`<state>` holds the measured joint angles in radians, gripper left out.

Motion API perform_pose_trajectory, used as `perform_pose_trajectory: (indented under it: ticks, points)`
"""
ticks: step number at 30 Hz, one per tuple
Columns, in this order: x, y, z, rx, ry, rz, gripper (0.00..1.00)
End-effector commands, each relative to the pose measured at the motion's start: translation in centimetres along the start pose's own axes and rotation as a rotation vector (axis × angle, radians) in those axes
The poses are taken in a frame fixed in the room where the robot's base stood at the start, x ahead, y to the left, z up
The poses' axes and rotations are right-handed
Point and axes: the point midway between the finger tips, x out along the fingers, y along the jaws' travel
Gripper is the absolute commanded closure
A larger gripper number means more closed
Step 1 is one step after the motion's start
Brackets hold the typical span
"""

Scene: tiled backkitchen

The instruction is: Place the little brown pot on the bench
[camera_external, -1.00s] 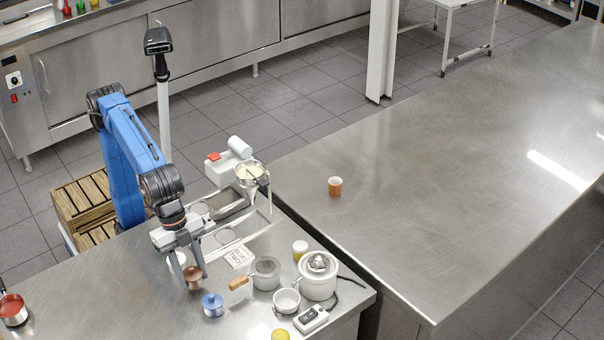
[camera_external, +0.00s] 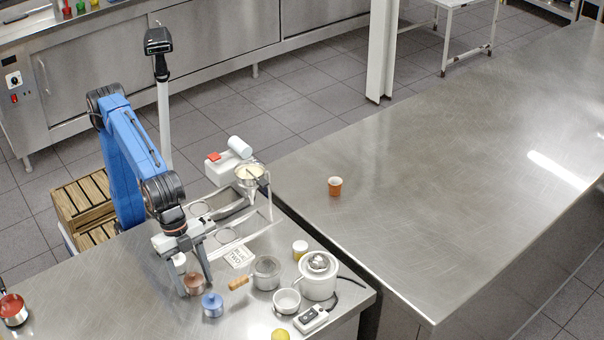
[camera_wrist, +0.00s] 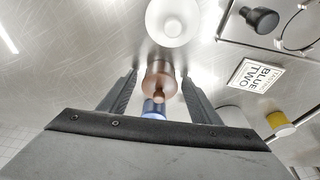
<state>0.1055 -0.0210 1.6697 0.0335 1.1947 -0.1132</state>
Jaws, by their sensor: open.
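The little brown pot (camera_external: 194,284) has a lid with a knob and stands on the near steel worktop (camera_external: 110,295). In the wrist view the pot (camera_wrist: 160,77) shows between the two fingers. My gripper (camera_external: 195,286) is open and points down, with one finger on each side of the pot. I cannot tell whether either finger touches it. A blue lidded pot (camera_external: 212,305) stands just beside it to the right, and shows partly hidden in the wrist view (camera_wrist: 153,108). A wide steel bench (camera_external: 440,190) stands to the right.
A white round vessel (camera_wrist: 172,22) is close to the brown pot. An orange cup (camera_external: 335,186) stands on the otherwise clear right bench.

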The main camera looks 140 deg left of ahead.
Motion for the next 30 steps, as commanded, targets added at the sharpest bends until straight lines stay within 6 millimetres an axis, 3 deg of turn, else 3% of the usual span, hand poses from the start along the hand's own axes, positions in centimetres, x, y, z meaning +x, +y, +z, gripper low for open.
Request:
perform_pose_trajectory:
  ticks: [5,18,24,30]
  points:
    - [-2.0,0.0,-0.1,0.0,0.003,0.0,0.43]
    - [-10.0,0.0,-0.1,0.0,0.003,0.0,0.43]
    - [-11.7,0.0,0.0,0.0,0.001,0.0,0.43]
    - [-12.1,0.0,0.0,0.0,0.0,0.0,0.43]
